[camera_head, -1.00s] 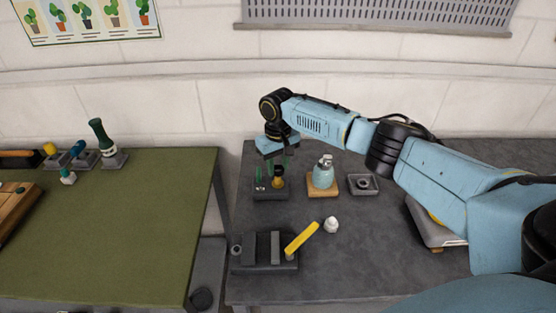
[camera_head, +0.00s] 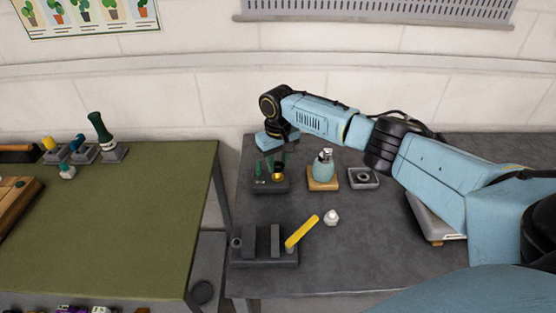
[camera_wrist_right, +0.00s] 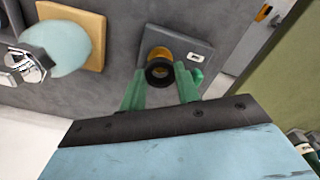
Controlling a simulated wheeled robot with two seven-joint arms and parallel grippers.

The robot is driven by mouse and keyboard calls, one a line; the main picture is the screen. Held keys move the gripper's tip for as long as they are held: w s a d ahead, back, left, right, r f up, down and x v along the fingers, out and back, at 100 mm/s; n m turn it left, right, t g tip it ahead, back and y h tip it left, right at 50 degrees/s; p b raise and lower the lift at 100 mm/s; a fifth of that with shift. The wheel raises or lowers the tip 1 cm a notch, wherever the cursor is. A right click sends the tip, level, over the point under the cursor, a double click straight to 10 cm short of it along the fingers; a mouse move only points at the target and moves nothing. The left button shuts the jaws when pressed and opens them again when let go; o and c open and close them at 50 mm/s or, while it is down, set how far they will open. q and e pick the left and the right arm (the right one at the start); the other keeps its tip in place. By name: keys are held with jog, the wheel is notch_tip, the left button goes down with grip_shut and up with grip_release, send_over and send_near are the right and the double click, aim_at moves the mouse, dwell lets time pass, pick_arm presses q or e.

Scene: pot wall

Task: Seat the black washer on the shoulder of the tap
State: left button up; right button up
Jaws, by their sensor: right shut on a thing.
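The brass tap (camera_head: 278,174) stands on a dark grey square base (camera_head: 270,187) towards the back left of the grey table. In the wrist view the tap (camera_wrist_right: 161,53) shows as a yellow round part behind the black washer (camera_wrist_right: 159,72). My right gripper (camera_head: 271,165) reaches down over the tap from behind. Its green fingers (camera_wrist_right: 160,86) are shut on the washer, which sits between their tips in line with the tap. I cannot tell whether the washer touches the tap. My left gripper is out of view.
A teal pump bottle (camera_head: 323,168) on a wooden board stands right of the tap. Beyond it is a grey tray (camera_head: 363,186) with a ring. A dark vise (camera_head: 265,247) with a yellow handle and a small white piece (camera_head: 331,217) lie nearer. A green table (camera_head: 120,220) stands left.

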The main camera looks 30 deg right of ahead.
jog(key=shift+f+b, duration=0.6)
jog(key=shift+f, duration=0.95)
jog(key=o, duration=1)
jog(key=shift+o, duration=0.2)
notch_tip(320, 180, up, 13)
jog(key=shift+r+p, duration=0.2)
jog(key=shift+p, duration=0.2)
